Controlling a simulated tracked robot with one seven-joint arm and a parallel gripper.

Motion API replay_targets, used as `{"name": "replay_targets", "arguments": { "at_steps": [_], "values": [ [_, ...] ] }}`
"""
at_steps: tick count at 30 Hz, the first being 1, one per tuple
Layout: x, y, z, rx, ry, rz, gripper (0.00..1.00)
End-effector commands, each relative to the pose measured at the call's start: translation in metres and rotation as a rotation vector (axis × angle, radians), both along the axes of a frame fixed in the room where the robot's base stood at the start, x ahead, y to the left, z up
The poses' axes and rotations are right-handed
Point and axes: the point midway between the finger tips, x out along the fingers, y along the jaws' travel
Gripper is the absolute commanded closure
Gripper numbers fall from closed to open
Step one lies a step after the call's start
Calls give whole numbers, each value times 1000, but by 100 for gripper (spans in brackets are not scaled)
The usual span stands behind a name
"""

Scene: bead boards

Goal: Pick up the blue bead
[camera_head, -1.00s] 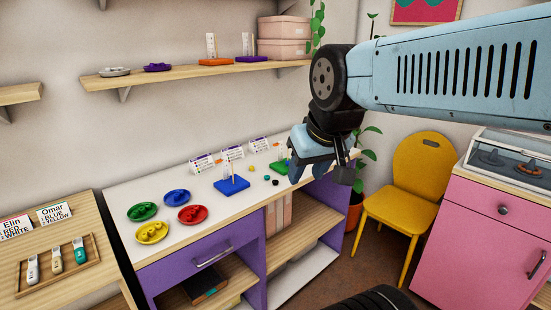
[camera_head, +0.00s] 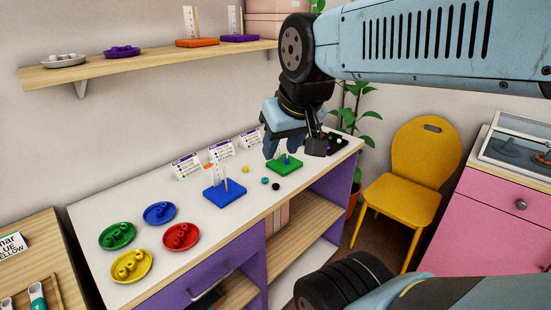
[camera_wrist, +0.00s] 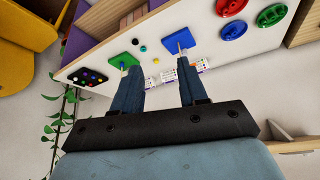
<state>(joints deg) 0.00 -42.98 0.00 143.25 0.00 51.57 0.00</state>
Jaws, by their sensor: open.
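A blue dish (camera_head: 146,219) with blue beads (camera_head: 159,209) in it lies on the white counter at the left, among other coloured dishes; the dish also shows in the wrist view (camera_wrist: 234,31). A small blue piece, possibly a bead, shows on the green board (camera_head: 278,168) below my gripper, partly hidden. My gripper (camera_head: 285,150) is open and empty, above the back right of the counter, over or near the green board. Its two fingers stand apart in the wrist view (camera_wrist: 158,66), with nothing between them.
A blue board (camera_head: 224,197) with upright pegs stands mid-counter. Loose yellow (camera_head: 245,169), teal (camera_head: 265,181) and black (camera_head: 276,187) beads lie between the boards. Label cards (camera_head: 186,166) stand along the back. A black tray (camera_head: 337,142) of coloured pieces is at the right end.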

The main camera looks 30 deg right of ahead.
Motion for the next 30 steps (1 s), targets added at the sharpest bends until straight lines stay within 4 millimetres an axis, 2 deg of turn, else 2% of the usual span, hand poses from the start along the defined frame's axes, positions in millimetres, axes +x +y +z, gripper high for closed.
{"name": "replay_targets", "arguments": {
  "at_steps": [3, 5, 8, 11, 20, 30],
  "values": [
    [1, 0, 0, 2, 1, -1, 50],
    [4, -1, 1, 5, 3, -5, 50],
    [17, -6, 1, 20, 10, -23, 50],
    [40, -12, 0, 42, 22, -53, 50],
    [125, -52, -17, 101, 55, -194, 50],
    [214, -109, -64, 102, 87, -368, 50]
  ]
}}
